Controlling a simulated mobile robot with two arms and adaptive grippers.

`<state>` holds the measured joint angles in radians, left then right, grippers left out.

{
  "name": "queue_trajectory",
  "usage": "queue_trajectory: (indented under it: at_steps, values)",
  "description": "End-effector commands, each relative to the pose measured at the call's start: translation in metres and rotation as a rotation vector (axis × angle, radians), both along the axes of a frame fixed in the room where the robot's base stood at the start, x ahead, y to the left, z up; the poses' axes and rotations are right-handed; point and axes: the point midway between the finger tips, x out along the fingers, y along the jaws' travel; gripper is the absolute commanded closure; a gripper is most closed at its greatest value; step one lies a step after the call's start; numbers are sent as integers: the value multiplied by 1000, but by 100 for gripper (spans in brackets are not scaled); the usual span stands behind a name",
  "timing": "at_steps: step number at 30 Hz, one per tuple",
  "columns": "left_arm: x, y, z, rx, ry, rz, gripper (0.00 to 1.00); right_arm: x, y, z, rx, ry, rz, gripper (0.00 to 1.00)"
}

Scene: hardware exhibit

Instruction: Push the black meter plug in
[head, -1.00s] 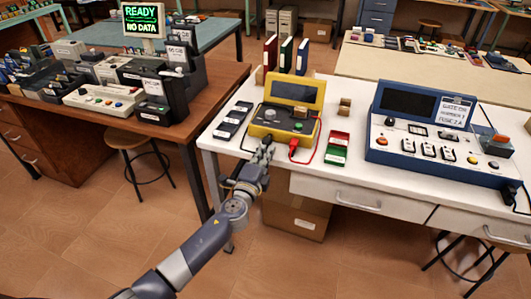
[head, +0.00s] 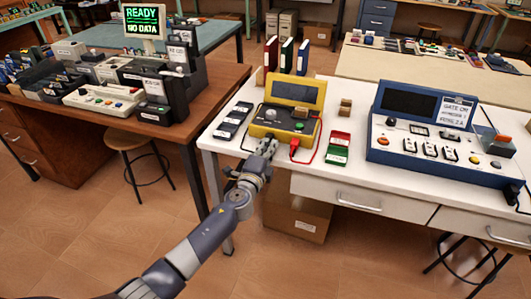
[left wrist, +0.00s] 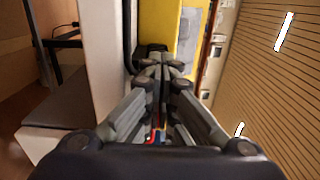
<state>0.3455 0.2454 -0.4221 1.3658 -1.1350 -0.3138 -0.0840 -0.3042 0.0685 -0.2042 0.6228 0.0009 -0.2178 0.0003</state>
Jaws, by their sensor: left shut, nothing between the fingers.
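The yellow meter (head: 284,131) stands on the white bench, and its yellow body (left wrist: 182,20) fills the top middle of the left wrist view. My left gripper (head: 268,145) is shut and empty at the meter's lower front edge. In the left wrist view the closed fingertips (left wrist: 164,58) are right up against a black part (left wrist: 148,49), probably the black plug, at the meter's front. I cannot tell whether they touch. A black lead (head: 245,143) runs left of the gripper. The red plug (head: 294,148) sits at the front, right of the gripper. My right gripper is not in view.
Black labelled boxes (head: 233,121) lie left of the meter, and a red and green case (head: 338,148) lies right of it. A blue console (head: 440,155) stands further right. A cardboard box (head: 298,218) is under the white bench (head: 345,180).

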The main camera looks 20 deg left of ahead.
Motion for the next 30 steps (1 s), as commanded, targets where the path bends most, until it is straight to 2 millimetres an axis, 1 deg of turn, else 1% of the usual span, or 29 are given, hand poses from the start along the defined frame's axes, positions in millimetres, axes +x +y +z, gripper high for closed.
queue_trajectory:
  at_steps: [1,3,8,15,21,25,30]
  values:
    - [1,1,1,1,-3,1,100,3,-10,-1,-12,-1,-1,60]
    - [-1,1,1,1,-3,1,100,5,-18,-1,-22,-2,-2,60]
    - [-13,1,0,1,-3,0,100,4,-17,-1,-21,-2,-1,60]
    - [-49,2,-1,1,-1,0,100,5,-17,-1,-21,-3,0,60]
    - [-73,4,0,0,-2,1,100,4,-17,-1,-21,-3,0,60]
    - [-81,4,0,0,-2,1,100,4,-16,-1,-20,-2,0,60]
    - [-83,4,3,0,-4,1,100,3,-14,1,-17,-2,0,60]
